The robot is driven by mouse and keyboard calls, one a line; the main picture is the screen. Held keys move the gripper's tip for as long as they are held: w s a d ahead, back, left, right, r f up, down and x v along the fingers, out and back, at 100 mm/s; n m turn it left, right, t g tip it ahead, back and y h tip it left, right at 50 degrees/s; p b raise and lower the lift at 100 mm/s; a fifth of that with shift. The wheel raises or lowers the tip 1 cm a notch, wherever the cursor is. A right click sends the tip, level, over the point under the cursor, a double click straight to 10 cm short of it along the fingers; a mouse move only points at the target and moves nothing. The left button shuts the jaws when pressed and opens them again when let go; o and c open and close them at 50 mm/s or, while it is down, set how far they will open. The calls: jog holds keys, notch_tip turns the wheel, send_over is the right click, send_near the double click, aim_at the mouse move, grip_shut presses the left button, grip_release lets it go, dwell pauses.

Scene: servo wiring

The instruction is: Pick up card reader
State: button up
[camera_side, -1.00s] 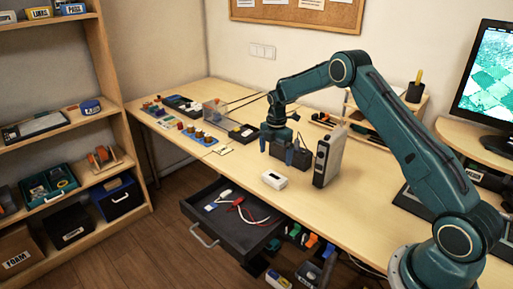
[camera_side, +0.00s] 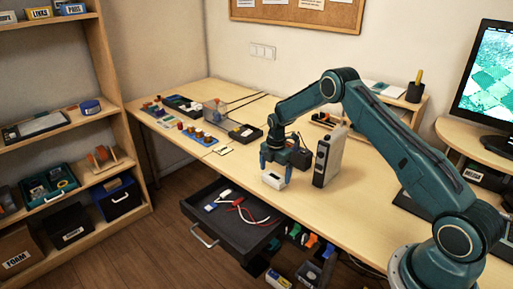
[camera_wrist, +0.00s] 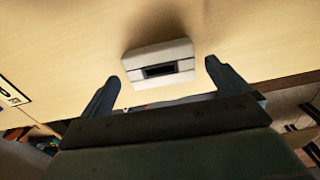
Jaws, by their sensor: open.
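The card reader, taken to be the small white box (camera_side: 272,180), sits on the wooden table near its front edge, just above the open drawer. In the wrist view the white box (camera_wrist: 158,63) shows a dark slot on its face. My gripper (camera_side: 275,172) is right over it in the side view, fingers pointing down. In the wrist view my gripper (camera_wrist: 162,80) is open, one finger on each side of the box with a gap on both sides. The fingers hide part of the box in the side view.
A tall grey-white unit (camera_side: 327,160) stands close to the right of the box, with a dark block (camera_side: 300,157) behind. The open drawer (camera_side: 222,232) below holds red and white cables. Boards and trays (camera_side: 190,132) lie at the left; the table between is mostly clear.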

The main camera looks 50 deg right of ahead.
jog(key=shift+f, duration=1.1)
jog(key=c, duration=0.9)
jog(key=shift+r, duration=0.15)
notch_tip(320, 180, up, 20)
jog(key=shift+f, duration=0.1)
